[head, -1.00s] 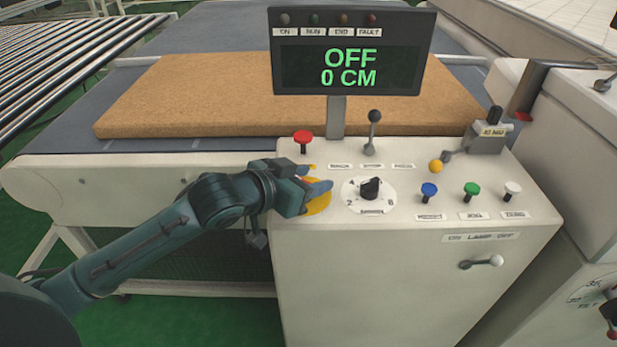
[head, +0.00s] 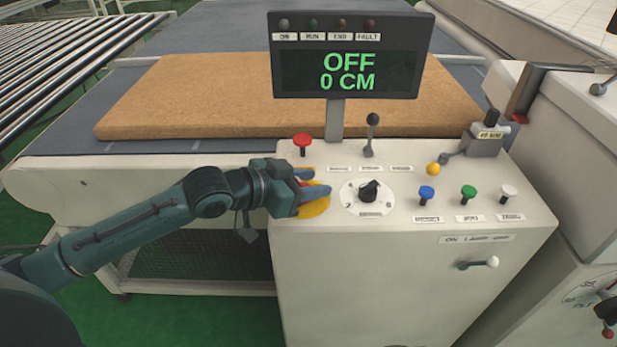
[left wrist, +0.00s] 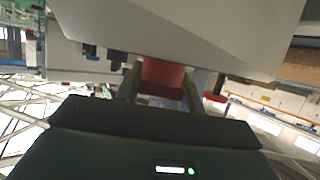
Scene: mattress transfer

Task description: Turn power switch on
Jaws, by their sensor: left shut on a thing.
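My left gripper (head: 310,186) reaches over the plate from the left and is shut on the red knob. In the left wrist view the red knob (left wrist: 162,78) sits between the two fingers. The display (head: 347,72) reads OFF and 0 CM, and its small lamps look dim. My right gripper does not show.
A red mushroom button (head: 302,141) stands just behind my left gripper. A black rotary dial (head: 369,190) is close on its right, with a lever (head: 371,130) behind. Blue (head: 427,194), green (head: 468,192) and white buttons stand farther right. A brown mattress (head: 200,98) lies behind.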

